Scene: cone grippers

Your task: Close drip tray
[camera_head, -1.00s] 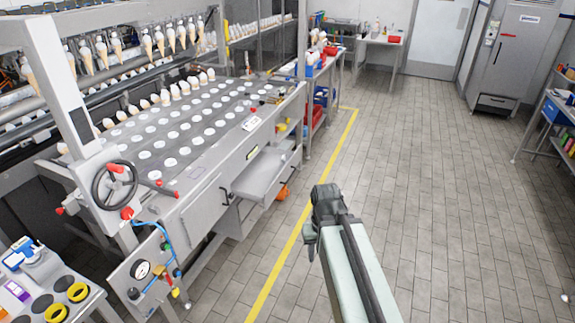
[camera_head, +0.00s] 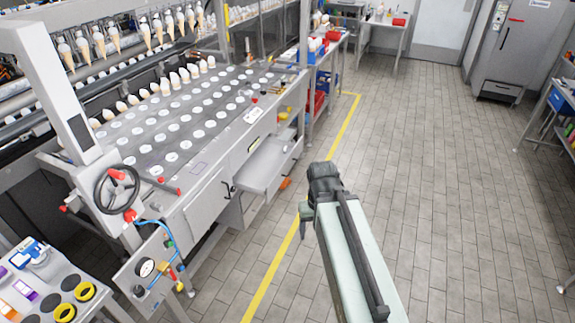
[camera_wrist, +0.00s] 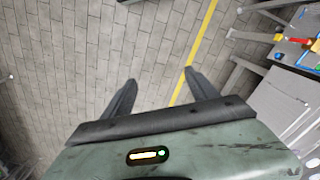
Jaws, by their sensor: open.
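The drip tray (camera_head: 266,168) is a grey, flat drawer that stands pulled out from the front of the ice-cream cone machine (camera_head: 185,125). My gripper (camera_wrist: 161,88) shows in the wrist view with its two dark fingers spread apart and nothing between them, over the tiled floor. In the head view my arm reaches over the floor to the right of the tray, apart from it.
A yellow floor line (camera_head: 285,248) runs along the machine's front. A handwheel (camera_head: 117,188) and a gauge panel (camera_head: 152,268) stick out at its near end. A shelf (camera_head: 560,105) stands at the far right. The floor between is free.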

